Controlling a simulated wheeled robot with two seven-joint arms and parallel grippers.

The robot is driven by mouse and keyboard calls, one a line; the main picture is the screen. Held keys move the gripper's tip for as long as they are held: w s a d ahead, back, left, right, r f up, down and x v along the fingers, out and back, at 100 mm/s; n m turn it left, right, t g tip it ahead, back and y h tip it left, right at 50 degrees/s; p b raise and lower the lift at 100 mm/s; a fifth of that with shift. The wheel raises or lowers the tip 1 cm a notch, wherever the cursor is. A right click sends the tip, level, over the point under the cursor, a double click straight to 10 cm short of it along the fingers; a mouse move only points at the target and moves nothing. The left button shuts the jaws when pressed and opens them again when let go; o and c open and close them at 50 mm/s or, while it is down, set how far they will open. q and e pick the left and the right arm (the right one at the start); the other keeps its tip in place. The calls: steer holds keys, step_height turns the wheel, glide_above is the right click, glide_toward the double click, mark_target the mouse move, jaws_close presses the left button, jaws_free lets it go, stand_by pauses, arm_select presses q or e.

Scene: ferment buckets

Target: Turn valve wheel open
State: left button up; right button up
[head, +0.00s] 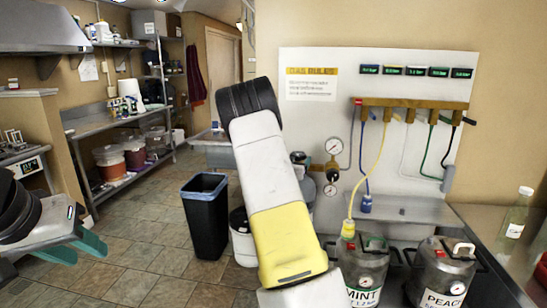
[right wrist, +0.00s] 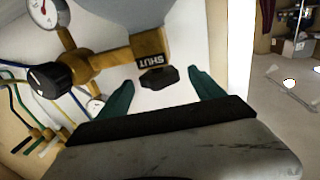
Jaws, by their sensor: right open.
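In the right wrist view, a brass valve body (right wrist: 115,58) carries a tag reading SHUT (right wrist: 153,47), which appears upside down. A dark faceted piece (right wrist: 158,80), apparently the valve wheel, sits beside the tag. My right gripper (right wrist: 160,88) is open, with its teal fingers on either side of this piece; I cannot tell whether they touch it. A round black knob (right wrist: 50,80) is at the fitting's left end. In the head view my right arm hides the right gripper and the valve wheel. My left gripper (head: 80,250) is at the left edge, fingers apart and empty.
A pressure gauge (head: 333,147) hangs on the white wall panel (head: 400,75), with a hose manifold (head: 410,103) to its right. The MINT bucket (head: 365,265) and PEACH bucket (head: 440,270) stand below. A black bin (head: 205,215) stands left of my right arm. Open floor lies further left.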

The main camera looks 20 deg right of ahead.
mark_target(298, 156)
steer(key=shift+x, duration=2.1)
steer(key=c, duration=1.4)
steer(key=shift+s+d+t+y, duration=0.1)
steer(key=shift+t+y, duration=0.2)
steer(key=shift+y, duration=0.1)
steer(key=n+t+y, duration=0.1)
steer(key=n+y, duration=0.1)
steer(key=n+t+y, duration=0.1)
steer(key=y, duration=0.1)
steer(key=shift+d+n+t+y, duration=0.1)
steer(key=shift+n+t+y, duration=0.2)
steer(key=shift+n, duration=0.1)
steer(key=shift+a+n+t+y, duration=0.1)
steer(key=shift+n+t+y, duration=0.2)
steer(key=shift+n+y, duration=1.3)
steer(key=shift+a+n+t+y, duration=0.25)
steer(key=shift+n+y, duration=0.65)
steer(key=shift+y, duration=1.3)
steer(key=shift+d, duration=0.1)
